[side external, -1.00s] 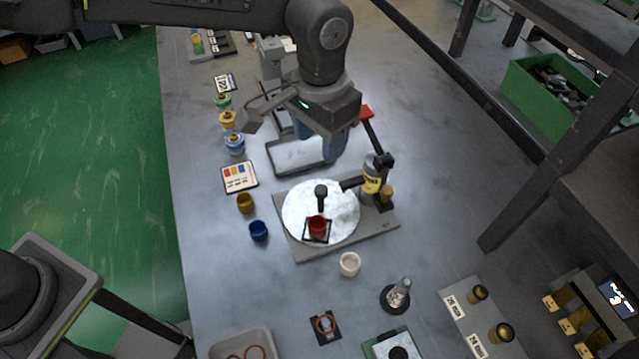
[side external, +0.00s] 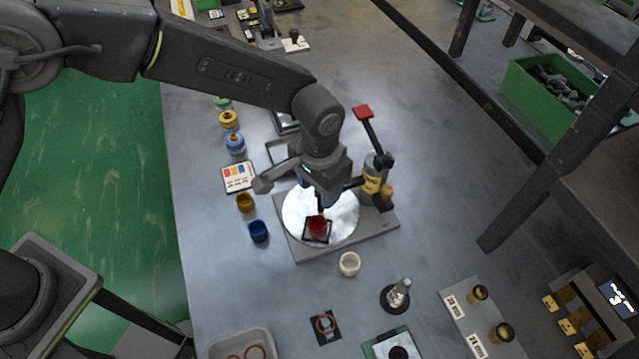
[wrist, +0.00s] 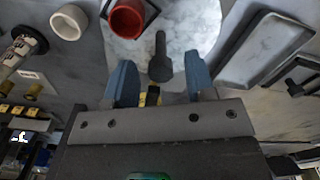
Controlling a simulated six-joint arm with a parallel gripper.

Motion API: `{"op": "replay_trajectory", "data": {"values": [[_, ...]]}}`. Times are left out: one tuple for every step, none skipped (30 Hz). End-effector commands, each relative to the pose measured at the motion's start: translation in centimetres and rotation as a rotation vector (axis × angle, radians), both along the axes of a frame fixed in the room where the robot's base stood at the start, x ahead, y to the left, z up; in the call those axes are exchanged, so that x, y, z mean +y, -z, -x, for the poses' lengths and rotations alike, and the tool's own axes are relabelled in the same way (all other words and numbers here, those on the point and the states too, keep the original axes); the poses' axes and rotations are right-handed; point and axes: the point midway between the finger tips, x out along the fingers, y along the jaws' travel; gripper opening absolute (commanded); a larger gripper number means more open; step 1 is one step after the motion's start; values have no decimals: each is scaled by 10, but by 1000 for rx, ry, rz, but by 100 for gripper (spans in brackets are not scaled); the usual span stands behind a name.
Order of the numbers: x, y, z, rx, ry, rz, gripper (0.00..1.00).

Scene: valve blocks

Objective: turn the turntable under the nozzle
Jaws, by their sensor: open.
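The turntable (side external: 294,212) is a pale round disc on a grey base plate. A red cup (side external: 317,226) sits in a black square frame on its near part; the cup also shows in the wrist view (wrist: 127,20). A black upright handle (wrist: 160,58) on the disc shows between my blue fingers in the wrist view. My gripper (wrist: 160,75) is open; its fingers stand on either side of the handle with gaps visible. In the side view my gripper (side external: 319,200) is over the disc and largely hides the handle. The dispenser (side external: 372,180), with yellow label and red-ended lever, stands right of the disc.
A brown cup (side external: 245,202) and a blue cup (side external: 259,231) stand left of the base plate. A white cup (side external: 349,264) stands in front. A grey tray (wrist: 262,48) lies near the disc.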

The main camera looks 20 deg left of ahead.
Motion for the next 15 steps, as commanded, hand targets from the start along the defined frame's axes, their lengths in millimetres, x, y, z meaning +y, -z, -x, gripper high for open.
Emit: {"op": "replay_trajectory", "data": {"values": [[0,0,0,0,0,0,50],[0,0,0,0,0,0,50],[0,0,0,0,0,0,49],[0,0,0,0,0,0,46],[0,0,0,0,0,0,43],[0,0,0,0,0,0,39],[0,0,0,0,0,0,37],[0,0,0,0,0,0,34],[0,0,0,0,0,0,30],[0,0,0,0,0,0,27],[0,0,0,0,0,0,24],[0,0,0,0,0,0,20],[0,0,0,0,0,0,17],[0,0,0,0,0,0,15],[0,0,0,0,0,0,11]]}}
